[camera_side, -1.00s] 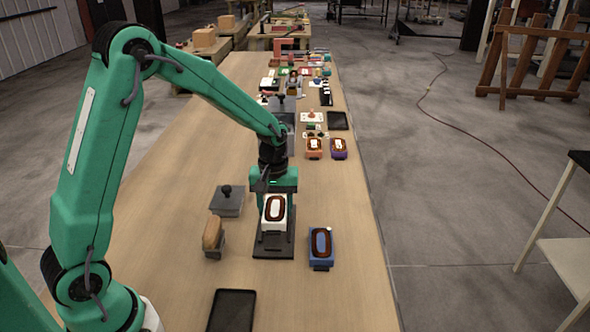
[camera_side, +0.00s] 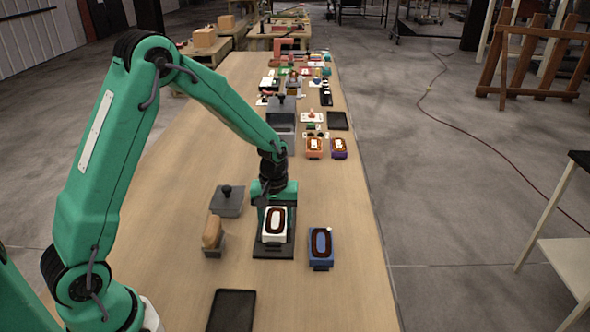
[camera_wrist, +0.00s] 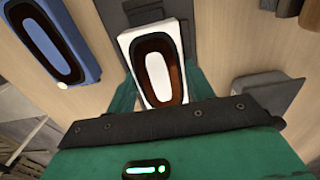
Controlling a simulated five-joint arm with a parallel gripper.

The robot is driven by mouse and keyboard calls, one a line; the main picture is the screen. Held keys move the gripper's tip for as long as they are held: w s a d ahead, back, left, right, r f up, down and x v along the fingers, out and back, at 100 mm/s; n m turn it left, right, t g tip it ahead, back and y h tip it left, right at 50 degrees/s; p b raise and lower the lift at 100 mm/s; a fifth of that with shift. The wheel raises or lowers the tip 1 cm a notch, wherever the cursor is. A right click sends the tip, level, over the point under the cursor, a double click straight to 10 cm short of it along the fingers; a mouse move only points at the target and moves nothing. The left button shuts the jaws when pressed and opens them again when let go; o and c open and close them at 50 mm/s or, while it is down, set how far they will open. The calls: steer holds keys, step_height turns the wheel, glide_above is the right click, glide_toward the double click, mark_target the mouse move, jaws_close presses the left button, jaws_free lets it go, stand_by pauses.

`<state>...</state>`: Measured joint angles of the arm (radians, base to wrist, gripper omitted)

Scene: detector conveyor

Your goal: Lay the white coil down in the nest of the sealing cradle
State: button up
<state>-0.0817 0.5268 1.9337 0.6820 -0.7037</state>
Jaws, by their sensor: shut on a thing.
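The white coil (camera_side: 276,222), a white block with a dark brown oval winding on top, is held between the jaws of my gripper (camera_side: 275,203). It also shows in the wrist view (camera_wrist: 157,72), level-looking, with the gripper (camera_wrist: 162,98) closed on its near end. The sealing cradle, a dark grey plate (camera_side: 273,252), lies under the coil and shows at its front and sides. The coil is low over the cradle. The nest is hidden beneath it, and I cannot tell whether the coil touches it.
A blue coil (camera_side: 320,246) lies close to the right. A grey block with a black knob (camera_side: 227,203) and a wooden-handled tool (camera_side: 212,236) stand to the left. A black tray (camera_side: 231,311) lies in front. Orange (camera_side: 313,150) and purple (camera_side: 339,152) coils lie farther back.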

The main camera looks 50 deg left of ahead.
mark_target(276, 220)
steer(key=shift+f, duration=0.35)
steer(key=o, duration=1.1)
steer(key=shift+f, duration=0.15)
steer(key=shift+o, duration=0.2)
step_height(276, 220, up, 12)
steer(key=shift+r, duration=0.55)
steer(key=shift+r, duration=0.1)
